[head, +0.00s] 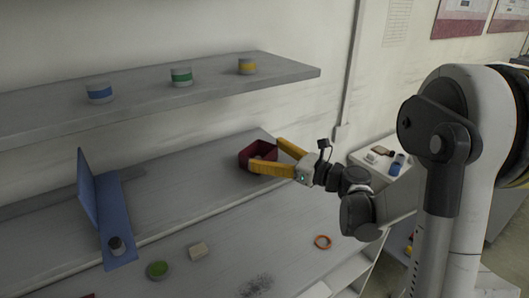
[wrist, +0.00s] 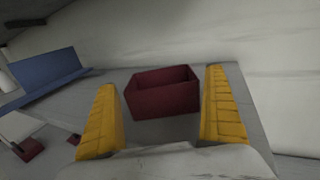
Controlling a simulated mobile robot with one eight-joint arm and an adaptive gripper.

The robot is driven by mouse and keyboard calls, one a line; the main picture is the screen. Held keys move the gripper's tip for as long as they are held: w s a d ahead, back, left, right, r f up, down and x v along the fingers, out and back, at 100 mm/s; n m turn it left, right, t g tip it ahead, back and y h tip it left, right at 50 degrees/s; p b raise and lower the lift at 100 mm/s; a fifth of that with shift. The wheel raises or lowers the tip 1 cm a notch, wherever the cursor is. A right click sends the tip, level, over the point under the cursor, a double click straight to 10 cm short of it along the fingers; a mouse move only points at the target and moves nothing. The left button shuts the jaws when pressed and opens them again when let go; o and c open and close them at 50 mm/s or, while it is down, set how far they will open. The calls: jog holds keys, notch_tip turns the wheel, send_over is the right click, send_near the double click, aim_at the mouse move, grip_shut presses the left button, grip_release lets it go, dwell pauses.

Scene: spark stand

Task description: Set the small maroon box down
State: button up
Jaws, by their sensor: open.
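The small maroon box (head: 246,157) rests on the grey shelf surface under the upper shelf, close to the back wall. It is an open-topped box, and it also shows upright in the wrist view (wrist: 166,97). My gripper (head: 264,155) is open, with its yellow fingers spread around the box in the head view. In the wrist view my gripper (wrist: 162,105) shows a gap between each finger and the box, so the fingers do not appear to touch it. Part of the box is hidden behind the fingers in the head view.
The upper shelf (head: 215,98) carries three tins and overhangs the area.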

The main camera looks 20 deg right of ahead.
jog(key=p+v, duration=0.1)
jog(key=v, duration=1)
jog(key=s+a+f+n+g+h, duration=0.3)
jog(key=s+a+n+g+h, duration=0.3)
jog(key=a+n, duration=0.5)
jog(key=s+d+n+h, duration=0.4)
jog(key=s+n, duration=0.9)
jog(key=n, duration=0.4)
jog(key=shift+f+g+h, duration=0.3)
jog(key=shift+f+h, duration=0.15)
jog(key=shift+h, duration=0.35)
jog(key=shift+s+d, duration=0.1)
jog(key=shift+s, duration=0.05)
